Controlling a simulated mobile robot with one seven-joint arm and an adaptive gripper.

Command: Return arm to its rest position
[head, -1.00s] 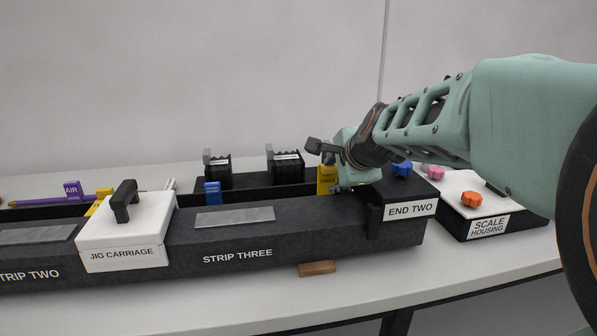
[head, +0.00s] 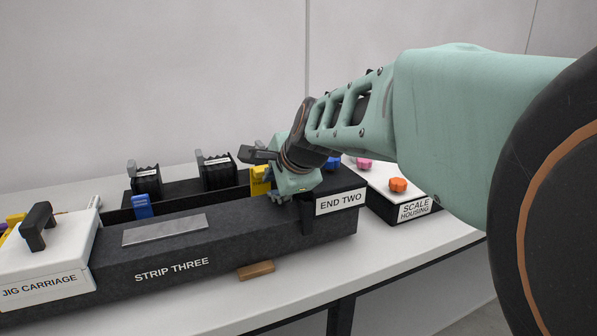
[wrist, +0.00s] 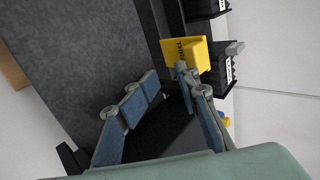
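My gripper (head: 280,196) is low over the right end of the long dark granite bed, beside the block labelled END TWO (head: 341,202). Its fingers also show in the wrist view (wrist: 166,76). They are apart, with only dark surface seen between them, and nothing is held. A yellow labelled block (head: 260,182) stands just left of the gripper in the head view. In the wrist view the yellow block (wrist: 185,50) is close to the right fingertip; I cannot tell whether they touch. My arm reaches in from the right.
The bed marked STRIP THREE (head: 180,245) carries a metal plate (head: 165,229). A blue block (head: 142,207) and two black fixtures stand behind it. The white JIG CARRIAGE (head: 52,255) is at left. SCALE HOUSING (head: 414,210) with coloured knobs stands right. Space above the bed is clear.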

